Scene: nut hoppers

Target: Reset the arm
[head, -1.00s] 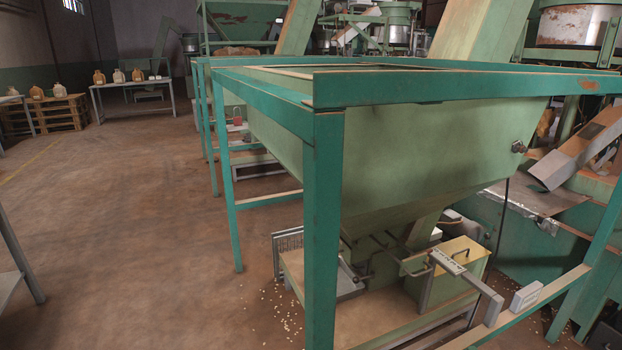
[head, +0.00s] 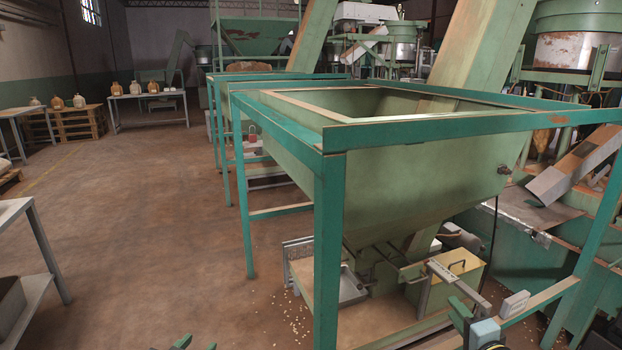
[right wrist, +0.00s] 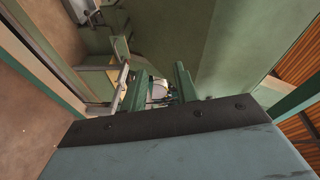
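My right gripper (head: 468,302) is at the bottom right of the head view, in front of the green hopper frame's lower rail. In the right wrist view my right gripper (right wrist: 160,80) has its two green fingers apart with nothing held between them; the hopper's underside parts show beyond. My left gripper (head: 197,343) barely enters the bottom edge of the head view. Its two green fingertips are apart over the brown floor, and the rest of it is out of frame.
The green hopper (head: 420,180) stands in a teal frame (head: 328,250) at centre right. A yellow-green box (head: 452,280) and a metal tray (head: 352,288) sit beneath it. A side table (head: 15,210) stands at left. The floor (head: 150,230) between is clear apart from scattered nuts.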

